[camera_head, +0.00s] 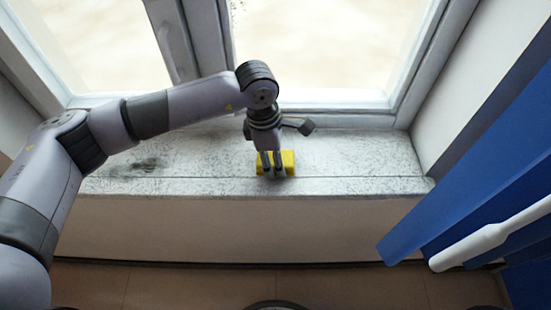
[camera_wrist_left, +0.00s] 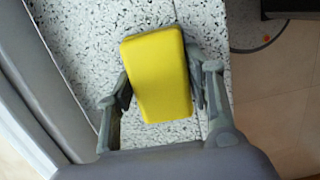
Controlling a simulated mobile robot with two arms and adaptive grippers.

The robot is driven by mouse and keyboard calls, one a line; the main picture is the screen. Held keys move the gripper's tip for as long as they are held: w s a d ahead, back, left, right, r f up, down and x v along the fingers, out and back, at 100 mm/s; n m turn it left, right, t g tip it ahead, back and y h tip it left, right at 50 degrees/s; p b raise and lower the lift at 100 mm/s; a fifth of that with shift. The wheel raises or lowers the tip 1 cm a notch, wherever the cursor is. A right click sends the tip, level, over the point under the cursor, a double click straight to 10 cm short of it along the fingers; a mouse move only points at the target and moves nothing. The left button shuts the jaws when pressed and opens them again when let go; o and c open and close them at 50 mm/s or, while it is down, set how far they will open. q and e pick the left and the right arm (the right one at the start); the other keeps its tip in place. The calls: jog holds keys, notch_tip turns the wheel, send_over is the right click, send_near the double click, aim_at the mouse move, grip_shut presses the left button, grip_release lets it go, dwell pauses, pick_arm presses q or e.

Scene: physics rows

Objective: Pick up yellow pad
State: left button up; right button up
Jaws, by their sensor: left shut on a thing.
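The yellow pad (camera_head: 289,158) is a small block at the window sill in the head view, partly hidden behind my left gripper (camera_head: 272,172). In the left wrist view the yellow pad (camera_wrist_left: 159,75) sits between the two fingers of my left gripper (camera_wrist_left: 158,92), which are shut on its sides. I cannot tell whether the pad touches the sill or is held just above it. My right gripper is not in view.
A blue curtain (camera_head: 470,170) hangs at the right.

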pick_arm(q)
jog(key=shift+r, duration=0.15)
notch_tip(320, 180, up, 20)
jog(key=b, duration=0.5)
